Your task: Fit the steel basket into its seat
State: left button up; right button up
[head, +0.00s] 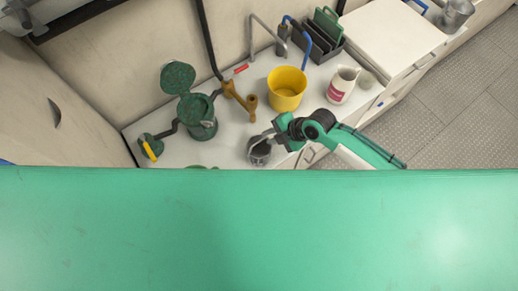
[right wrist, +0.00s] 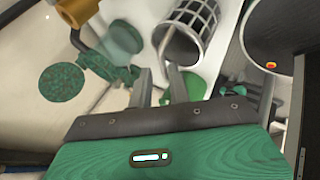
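The steel basket (head: 260,153) is near the counter's front edge, just below my right gripper (head: 272,137). In the right wrist view the basket (right wrist: 200,22), a perforated cylinder, lies tilted beyond the fingertips. I cannot tell if a finger touches the basket. The green strainer housing (head: 197,118) stands to the left of the basket, with its round speckled lid (head: 177,77) swung up. The seat inside is too small to make out. My left gripper is not in view.
A yellow bucket (head: 286,88) and a brown pipe fitting (head: 240,97) stand behind the basket. A valve with a yellow handle (head: 149,149) is left of the housing. A white jug (head: 342,84) and a dark caddy (head: 318,42) are farther right. Counter between basket and housing looks clear.

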aim_at(262, 140)
jog(key=shift+a+f+p, duration=0.25)
jog(key=shift+a+p, duration=0.1)
jog(key=p+x, duration=0.2)
jog(key=x, duration=0.1)
jog(key=shift+s+a+f, duration=0.1)
jog(key=shift+a+f, duration=0.2)
jog(key=shift+f, duration=0.05)
jog(key=shift+a+f, duration=0.15)
jog(key=shift+f, duration=0.2)
grip_shut()
